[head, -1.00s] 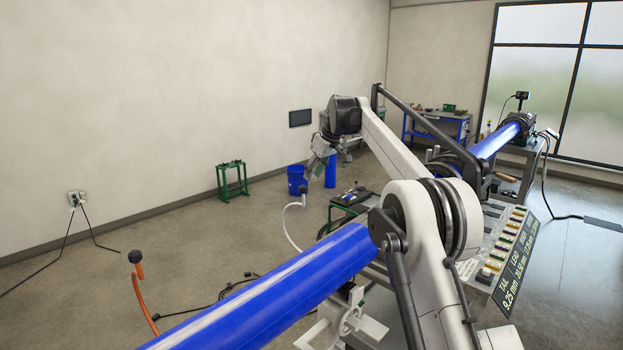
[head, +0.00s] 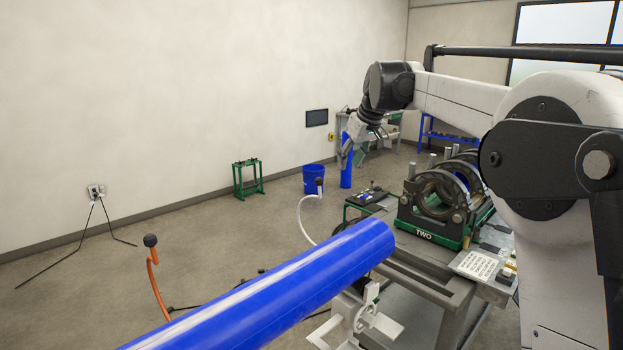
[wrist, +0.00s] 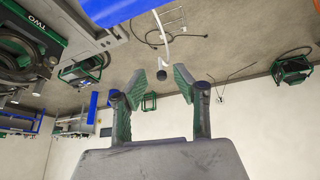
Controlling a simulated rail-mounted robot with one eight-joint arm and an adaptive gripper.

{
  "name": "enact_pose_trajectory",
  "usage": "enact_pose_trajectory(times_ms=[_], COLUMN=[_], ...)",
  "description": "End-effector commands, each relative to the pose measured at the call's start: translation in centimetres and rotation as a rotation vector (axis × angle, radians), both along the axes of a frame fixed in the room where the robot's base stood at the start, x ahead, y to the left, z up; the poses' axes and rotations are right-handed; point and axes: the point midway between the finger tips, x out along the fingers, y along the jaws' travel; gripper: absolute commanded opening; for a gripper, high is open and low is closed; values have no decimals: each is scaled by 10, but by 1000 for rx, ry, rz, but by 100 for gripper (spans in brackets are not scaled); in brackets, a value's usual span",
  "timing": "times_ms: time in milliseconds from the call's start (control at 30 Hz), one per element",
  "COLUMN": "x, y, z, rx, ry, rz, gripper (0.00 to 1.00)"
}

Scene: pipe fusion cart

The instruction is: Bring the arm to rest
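My arm reaches out from the right side of the head view, raised above the cart. My gripper (head: 352,152) hangs at its far end, in front of the back wall. In the wrist view, my gripper (wrist: 158,88) shows two fingers with green pads standing well apart, with nothing between them. The gripper is in the air and touches nothing that I can see.
A large blue pipe (head: 285,275) crosses the front. The fusion machine (head: 440,205) marked TWO sits on a cart (head: 440,290) at right. A blue bucket (head: 316,180), a green stand (head: 248,178) and a wall screen (head: 317,117) are behind. Floor at left is mostly clear.

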Motion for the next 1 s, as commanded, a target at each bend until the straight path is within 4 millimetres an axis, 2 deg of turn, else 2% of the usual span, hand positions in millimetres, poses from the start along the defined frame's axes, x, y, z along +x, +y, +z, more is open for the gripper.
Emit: enact_pose_trajectory(times_ms=[33, 267, 567, 767, 1000], x=[-16, -85, -181, -247, -326], y=[-4, -21, -41, -54, -67], z=[-2, -5, -31, -62, -112], rx=[0, 2, 9, 14, 24], ry=[-3, -16, -37, -54, -76], rz=[-19, -101, -209, -279, -360], gripper=[28, 28, 28, 28, 28])
